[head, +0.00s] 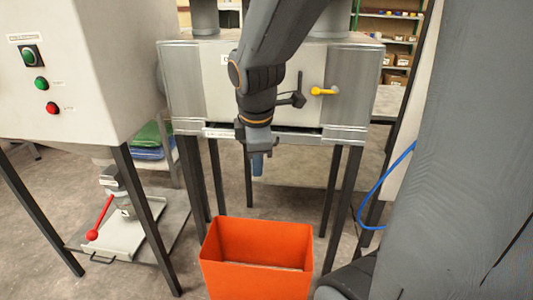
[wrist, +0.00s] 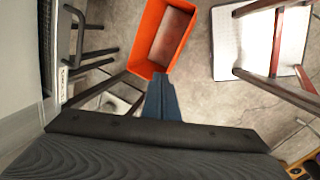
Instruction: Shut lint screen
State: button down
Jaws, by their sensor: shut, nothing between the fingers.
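The metal cabinet (head: 205,80) stands in the middle of the head view. A thin, labelled strip (head: 219,133) runs along its lower edge and looks like the front of the lint screen. A dark gap shows above the strip on the right; how far the screen stands out is unclear. My gripper (head: 257,170) hangs in front of this edge, pointing down, with its blue fingers shut and empty. In the wrist view the closed fingers (wrist: 162,88) point toward the orange bin. My arm hides part of the cabinet front, and I cannot tell whether the gripper touches the strip.
An open orange bin (head: 212,270) stands on the floor below my gripper. A white control box (head: 75,110) with buttons stands left, above a tray with a red-knobbed lever (head: 93,234). A blue hose (head: 366,205) hangs right.

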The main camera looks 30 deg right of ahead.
jog(key=w+d+r+n+t+h+b, duration=0.15)
jog(key=w+d+r+n+b, duration=0.35)
jog(key=n, duration=0.8)
jog(key=w+d+f+n+b, duration=0.1)
jog(key=w+d+f+n, duration=0.1)
jog(key=w+d+f, duration=0.3)
jog(key=shift+w+f, duration=1.6)
jog(key=shift+f, duration=0.4)
